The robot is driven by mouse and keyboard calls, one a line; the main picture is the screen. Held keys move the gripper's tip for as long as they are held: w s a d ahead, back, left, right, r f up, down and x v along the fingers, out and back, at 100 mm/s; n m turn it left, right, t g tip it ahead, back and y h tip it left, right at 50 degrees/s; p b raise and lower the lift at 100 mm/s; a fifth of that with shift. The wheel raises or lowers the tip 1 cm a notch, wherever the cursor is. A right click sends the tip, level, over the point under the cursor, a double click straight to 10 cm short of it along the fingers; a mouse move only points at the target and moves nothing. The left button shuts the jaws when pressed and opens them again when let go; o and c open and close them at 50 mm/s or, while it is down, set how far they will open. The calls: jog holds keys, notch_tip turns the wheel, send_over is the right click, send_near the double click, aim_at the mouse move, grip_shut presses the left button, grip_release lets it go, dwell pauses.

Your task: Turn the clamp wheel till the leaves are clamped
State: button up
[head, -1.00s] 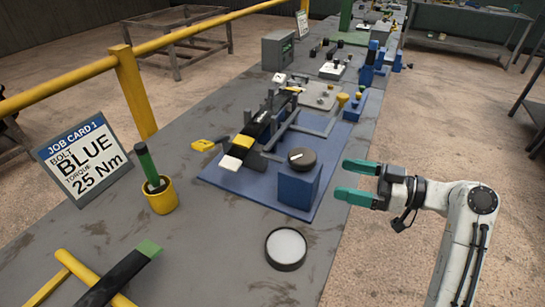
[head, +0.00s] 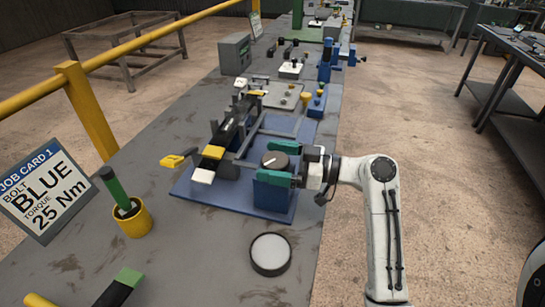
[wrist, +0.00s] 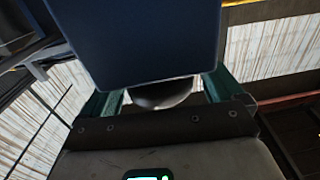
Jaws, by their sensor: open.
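The clamp wheel (head: 273,161) is a dark round knob with a white line on top, on a blue block (head: 272,197). My gripper (head: 280,164) has green fingers, open, one on the far side and one on the near side of the wheel. I cannot tell whether they touch it. In the wrist view the wheel (wrist: 160,95) shows as a dark rounded shape between the fingers, with the blue block (wrist: 135,40) filling the upper middle. The leaves (head: 232,133) are dark strips with a yellow piece and a white end, left of the wheel in a grey frame.
The fixture stands on a blue plate (head: 215,197) on the grey bench. A round white-topped disc (head: 270,253) lies in front. A yellow cup (head: 132,220) with a green-handled tool and a job card (head: 45,190) stand left. A yellow rail (head: 140,40) runs along the left side.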

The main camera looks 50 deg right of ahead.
jog(key=shift+w+a, duration=0.15)
jog(key=shift+w, duration=0.15)
jog(key=shift+c, duration=0.3)
jog(key=c, duration=0.9)
